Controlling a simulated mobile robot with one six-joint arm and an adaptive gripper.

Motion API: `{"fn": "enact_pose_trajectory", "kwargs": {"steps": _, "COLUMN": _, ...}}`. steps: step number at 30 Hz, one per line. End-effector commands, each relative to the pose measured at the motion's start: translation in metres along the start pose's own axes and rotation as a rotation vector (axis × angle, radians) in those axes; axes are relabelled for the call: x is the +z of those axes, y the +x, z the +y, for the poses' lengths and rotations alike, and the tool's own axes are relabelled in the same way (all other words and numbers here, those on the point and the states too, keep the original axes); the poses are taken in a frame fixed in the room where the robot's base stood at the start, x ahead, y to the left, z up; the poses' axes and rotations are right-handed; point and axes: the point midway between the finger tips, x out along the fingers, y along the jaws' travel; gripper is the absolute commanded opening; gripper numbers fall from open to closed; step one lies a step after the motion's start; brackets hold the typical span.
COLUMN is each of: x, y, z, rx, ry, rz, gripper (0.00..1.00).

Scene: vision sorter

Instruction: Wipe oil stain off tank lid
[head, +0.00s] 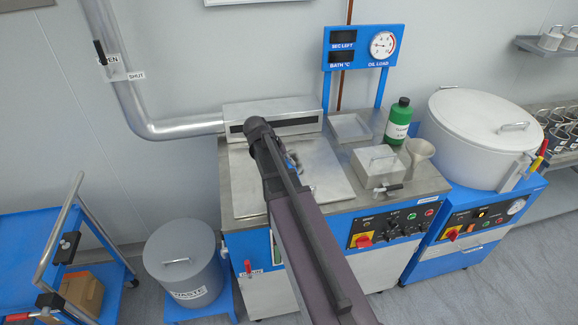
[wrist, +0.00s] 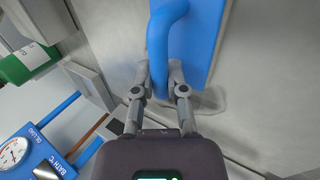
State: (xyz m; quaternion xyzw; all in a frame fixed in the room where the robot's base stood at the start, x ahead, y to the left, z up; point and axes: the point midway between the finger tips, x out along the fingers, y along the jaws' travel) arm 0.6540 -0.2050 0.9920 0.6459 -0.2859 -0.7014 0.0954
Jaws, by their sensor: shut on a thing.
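The metal tank lid (head: 243,180) lies flat on the cleaning tank; my arm covers part of it in the head view. In the wrist view the lid (wrist: 260,80) is a pale grey surface beyond the fingers. My gripper (wrist: 160,75) is shut on the curved blue handle (wrist: 167,28) of a blue tool with a flat plate (wrist: 206,35). The plate is over the lid; I cannot tell whether it touches. A faint darker, wet-looking patch (wrist: 212,104) shows on the lid right of my fingers. The tool is mostly hidden in the head view.
A green bottle (head: 398,122), a funnel (head: 418,158) and a small lidded box (head: 377,167) stand right of the lid. The blue gauge panel (head: 362,46) rises behind. A waste bin (head: 180,262) and blue cart (head: 62,235) stand at the left.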

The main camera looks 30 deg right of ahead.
Motion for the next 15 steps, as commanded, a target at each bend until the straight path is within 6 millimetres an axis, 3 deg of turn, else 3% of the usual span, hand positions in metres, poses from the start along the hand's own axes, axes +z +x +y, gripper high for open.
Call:
{"fn": "enact_pose_trajectory", "kwargs": {"steps": 6, "x": -0.017, "y": -0.001, "z": -0.001, "rx": -0.003, "ry": -0.001, "rz": 0.003, "gripper": 0.00}}
{"fn": "enact_pose_trajectory", "kwargs": {"steps": 15, "x": -0.022, "y": -0.001, "z": 0.000, "rx": -0.002, "ry": -0.001, "rz": 0.003, "gripper": 0.00}}
